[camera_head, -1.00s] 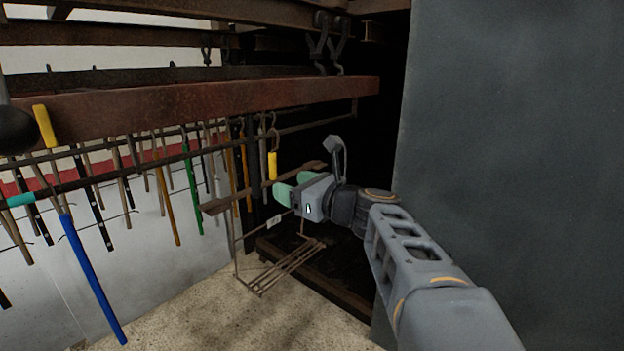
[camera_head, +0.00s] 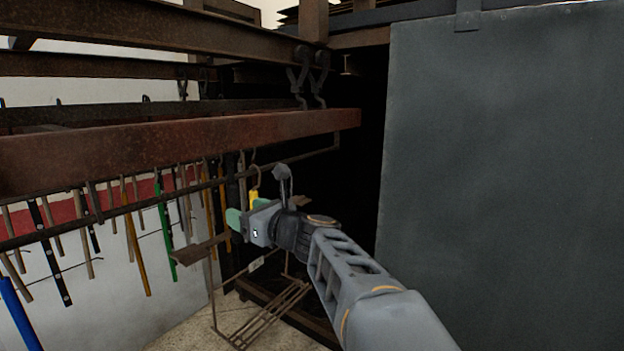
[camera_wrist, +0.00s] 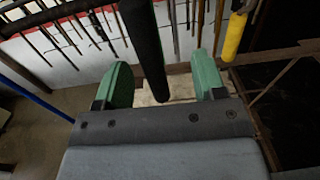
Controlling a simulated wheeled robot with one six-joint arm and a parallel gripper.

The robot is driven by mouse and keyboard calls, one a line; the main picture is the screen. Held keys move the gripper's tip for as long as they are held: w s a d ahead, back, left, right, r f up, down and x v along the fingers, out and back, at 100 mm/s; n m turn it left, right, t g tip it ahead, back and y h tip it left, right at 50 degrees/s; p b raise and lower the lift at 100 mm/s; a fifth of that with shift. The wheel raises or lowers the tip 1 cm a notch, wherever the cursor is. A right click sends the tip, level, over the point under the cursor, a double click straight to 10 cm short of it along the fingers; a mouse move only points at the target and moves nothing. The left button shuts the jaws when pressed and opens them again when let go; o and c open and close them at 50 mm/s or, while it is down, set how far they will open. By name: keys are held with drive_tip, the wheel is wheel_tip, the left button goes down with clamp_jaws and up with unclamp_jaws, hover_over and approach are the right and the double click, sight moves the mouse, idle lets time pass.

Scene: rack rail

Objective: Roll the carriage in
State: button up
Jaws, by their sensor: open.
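The carriage is a rusty red-brown beam (camera_head: 150,146) hung by dark hooks (camera_head: 310,78) from an overhead rail (camera_head: 150,27). Rods and tools with coloured handles hang below it. My gripper (camera_head: 245,219) is in front of the hanging rods, below the beam's right part. In the wrist view my gripper (camera_wrist: 160,85) has its two green fingers apart. A thick black bar (camera_wrist: 143,45) reaches down between them from above. I cannot tell whether either finger touches it. A yellow handle (camera_wrist: 235,36) hangs right of the fingers.
A large grey panel (camera_head: 510,180) stands at the right beside a dark opening (camera_head: 355,170). A wire rack (camera_head: 270,310) is low beneath my arm. A blue rod (camera_head: 20,315) hangs at the lower left. Some bare floor (camera_head: 185,335) shows below.

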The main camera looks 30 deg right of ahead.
drive_tip(key=shift+w+a, duration=1.05)
drive_tip(key=shift+w, duration=0.2)
drive_tip(key=shift+c, duration=0.5)
clamp_jaws()
